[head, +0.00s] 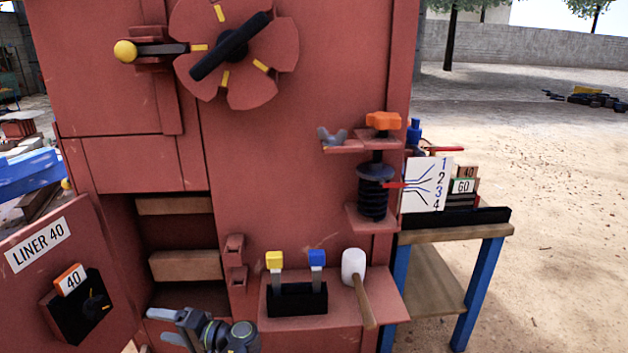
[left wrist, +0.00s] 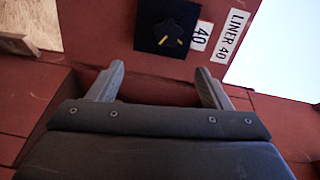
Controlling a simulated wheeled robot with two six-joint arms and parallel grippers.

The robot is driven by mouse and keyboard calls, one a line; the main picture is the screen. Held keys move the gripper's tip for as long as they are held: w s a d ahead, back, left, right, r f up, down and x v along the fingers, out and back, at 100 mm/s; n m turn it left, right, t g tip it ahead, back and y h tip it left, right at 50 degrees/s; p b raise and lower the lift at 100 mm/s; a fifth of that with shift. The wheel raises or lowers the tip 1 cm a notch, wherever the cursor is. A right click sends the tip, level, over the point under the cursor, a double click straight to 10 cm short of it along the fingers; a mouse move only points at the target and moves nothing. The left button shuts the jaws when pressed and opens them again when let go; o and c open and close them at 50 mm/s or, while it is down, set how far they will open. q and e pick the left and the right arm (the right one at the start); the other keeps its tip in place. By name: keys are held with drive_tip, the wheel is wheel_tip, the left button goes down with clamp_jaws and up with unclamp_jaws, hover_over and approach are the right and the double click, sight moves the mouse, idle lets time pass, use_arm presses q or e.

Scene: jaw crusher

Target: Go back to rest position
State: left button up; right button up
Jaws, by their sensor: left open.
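My left gripper (head: 168,326) is low in the head view, in front of the lower part of the open compartment (head: 180,236) in the red crusher body. In the left wrist view its two grey fingers (left wrist: 158,88) are spread apart with nothing between them. The open door (head: 40,250) at the left carries a "LINER 40" label (head: 38,245), an orange-edged "40" tag (head: 70,280) and a black latch block (head: 80,308). The door also shows beyond the fingers in the left wrist view (left wrist: 120,22). My right gripper is in neither view.
A red shelf (head: 385,300) holds a black holder (head: 297,299) with yellow and blue handles, and a white-headed mallet (head: 354,265). A blue-legged table (head: 445,236) with a number card (head: 424,185) stands right.

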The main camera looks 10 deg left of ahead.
use_arm(q)
drive_tip(key=s+d+f+h, duration=0.3)
drive_tip(key=s+f+h, duration=0.7)
drive_tip(key=s+f, duration=0.95)
drive_tip(key=s+d+r+t+h, duration=0.1)
drive_tip(key=s+d+h, duration=0.7)
drive_tip(key=s+d, duration=0.5)
drive_tip(key=s+a+f+y+p, duration=0.1)
drive_tip(key=s+a+f+p, duration=0.5)
drive_tip(key=p, duration=0.7)
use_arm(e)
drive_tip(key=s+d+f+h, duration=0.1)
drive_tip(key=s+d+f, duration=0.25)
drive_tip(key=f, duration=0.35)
use_arm(q)
drive_tip(key=s+f+p, duration=0.1)
drive_tip(key=s+p, duration=0.7)
drive_tip(key=shift+s+a+g, duration=0.15)
drive_tip(key=shift+s+g, duration=0.05)
drive_tip(key=shift+g, duration=0.2)
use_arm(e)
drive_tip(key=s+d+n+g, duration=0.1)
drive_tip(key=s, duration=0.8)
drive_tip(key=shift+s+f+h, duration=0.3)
